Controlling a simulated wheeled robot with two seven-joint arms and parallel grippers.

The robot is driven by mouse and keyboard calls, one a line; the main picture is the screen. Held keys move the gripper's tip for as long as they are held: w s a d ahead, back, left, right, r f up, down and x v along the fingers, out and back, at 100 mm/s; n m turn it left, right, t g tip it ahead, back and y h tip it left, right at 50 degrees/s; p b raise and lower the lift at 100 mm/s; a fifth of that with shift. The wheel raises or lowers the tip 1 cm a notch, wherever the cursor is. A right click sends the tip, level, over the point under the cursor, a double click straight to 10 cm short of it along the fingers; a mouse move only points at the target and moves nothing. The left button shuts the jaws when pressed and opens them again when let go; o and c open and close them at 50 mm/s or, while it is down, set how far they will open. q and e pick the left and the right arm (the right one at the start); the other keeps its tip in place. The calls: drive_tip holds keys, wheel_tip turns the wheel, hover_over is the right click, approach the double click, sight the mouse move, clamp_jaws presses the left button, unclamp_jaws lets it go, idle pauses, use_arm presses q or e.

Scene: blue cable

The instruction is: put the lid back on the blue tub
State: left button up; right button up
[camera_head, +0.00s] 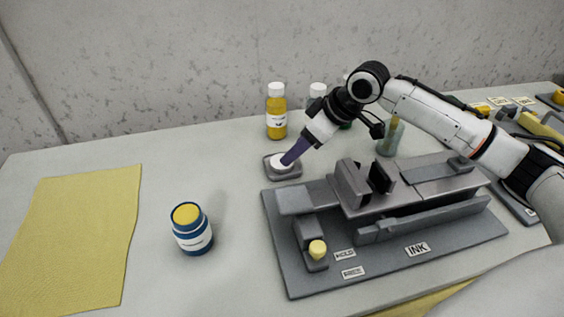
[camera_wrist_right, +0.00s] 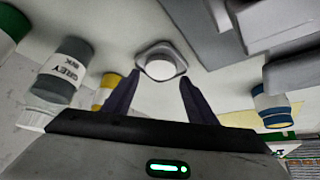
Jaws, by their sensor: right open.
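The blue tub (camera_head: 193,236) stands upright on the table with a white label and a yellow top surface showing; no lid sits on it. It also shows at the right of the right wrist view (camera_wrist_right: 268,106). A round white lid (camera_head: 277,164) lies on a small grey square holder (camera_head: 285,175). My right gripper (camera_head: 288,160) points down at the lid from the upper right. In the right wrist view its fingers are open, with the lid (camera_wrist_right: 160,69) ahead between them, apparently not gripped. The exact gap to the lid is hard to tell. My left gripper is not in view.
A grey fixture marked INK (camera_head: 455,232) fills the table's right middle. A yellow bottle (camera_head: 276,115) and other bottles stand behind the holder, with a glass jar (camera_head: 390,138) to their right. A yellow mat (camera_head: 75,235) lies left. The table around the tub is clear.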

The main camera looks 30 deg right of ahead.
drive_tip(key=x, duration=0.5)
drive_tip(key=shift+s+a+f, duration=0.1)
drive_tip(key=shift+f, duration=0.05)
drive_tip(key=c, duration=0.7)
